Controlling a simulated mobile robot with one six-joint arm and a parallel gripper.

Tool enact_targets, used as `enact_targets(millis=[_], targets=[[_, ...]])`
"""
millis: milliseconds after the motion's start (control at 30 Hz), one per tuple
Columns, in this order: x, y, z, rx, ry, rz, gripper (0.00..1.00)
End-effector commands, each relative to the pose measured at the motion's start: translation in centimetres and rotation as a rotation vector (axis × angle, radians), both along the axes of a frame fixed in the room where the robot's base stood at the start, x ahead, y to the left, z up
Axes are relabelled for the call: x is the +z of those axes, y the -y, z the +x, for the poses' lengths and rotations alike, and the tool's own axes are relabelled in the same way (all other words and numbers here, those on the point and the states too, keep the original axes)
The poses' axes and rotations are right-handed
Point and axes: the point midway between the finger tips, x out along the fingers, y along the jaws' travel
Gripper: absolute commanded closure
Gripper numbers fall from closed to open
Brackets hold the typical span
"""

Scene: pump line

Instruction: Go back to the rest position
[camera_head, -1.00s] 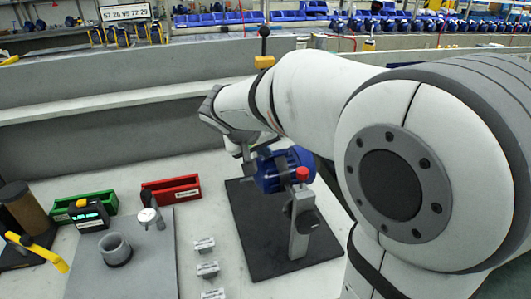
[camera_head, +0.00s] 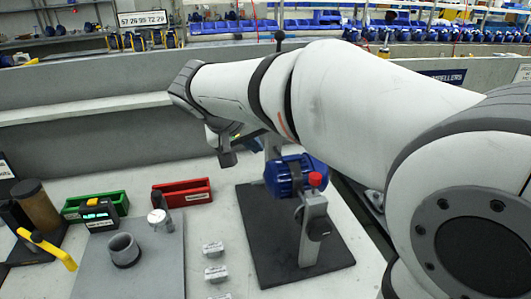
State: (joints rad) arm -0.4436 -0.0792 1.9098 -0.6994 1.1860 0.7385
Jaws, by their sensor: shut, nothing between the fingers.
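My white arm reaches across the upper right of the head view. My gripper (camera_head: 228,158) hangs below the wrist at its far end, small and partly hidden by the wrist. It is shut with nothing in it. It is above the bench, to the left of the blue pump (camera_head: 292,175) and apart from it.
A red bin (camera_head: 183,193) and a green bin (camera_head: 112,200) stand at the back of the bench. A grey plate (camera_head: 150,275) carries a grey cup (camera_head: 124,249) and a dial gauge (camera_head: 158,216). A low wall (camera_head: 90,140) runs behind.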

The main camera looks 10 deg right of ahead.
Motion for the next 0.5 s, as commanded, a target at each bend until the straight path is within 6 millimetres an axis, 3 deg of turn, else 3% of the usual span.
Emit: enact_targets(millis=[100, 300, 367, 500], targets=[[1.6, -0.8, -0.8, 0.001, 0.002, 0.001, 1.00], [2.5, -0.8, -1.8, 0.000, -0.016, 0.008, 1.00], [1.9, 0.2, -2.7, 0.006, -0.047, 0.027, 1.00], [-1.6, 3.6, -7.0, 0.042, -0.171, 0.134, 1.00]])
